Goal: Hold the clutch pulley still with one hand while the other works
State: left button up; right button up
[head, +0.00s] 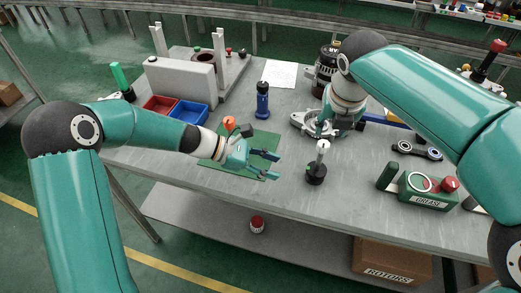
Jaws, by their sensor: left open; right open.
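My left gripper (268,168) is open and empty over the green mat (212,160), its fingers pointing right. My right gripper (322,130) points down at the silver alternator housing (303,121); its arm hides much of it, and whether it touches the housing cannot be seen. I cannot pick out the clutch pulley with certainty. A small upright piece with a dark round base (316,175) and a grey stem stands on the bench, right of my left gripper and apart from it. An orange-topped item (229,123) stands at the mat, behind my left wrist.
The grey bench (270,205) is clear along its front. A blue-and-black tool (262,100) stands upright at the middle. Red (159,104) and blue (188,114) bins are at left. A green grease box (428,192) and a dark two-ringed part (417,149) are at right.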

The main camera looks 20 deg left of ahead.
aim_at(318, 163)
pick_arm(q)
jog(key=shift+n+t+h, duration=0.3)
jog(key=shift+n+t, duration=0.3)
jog(key=shift+n, duration=0.3)
jog(key=w+x, duration=0.1)
jog(key=x, duration=0.3)
jog(key=w+r+x, duration=0.1)
jog(key=x, duration=0.9)
jog(key=shift+w+r, duration=0.15)
jog(key=shift+w, duration=0.3)
grip_shut()
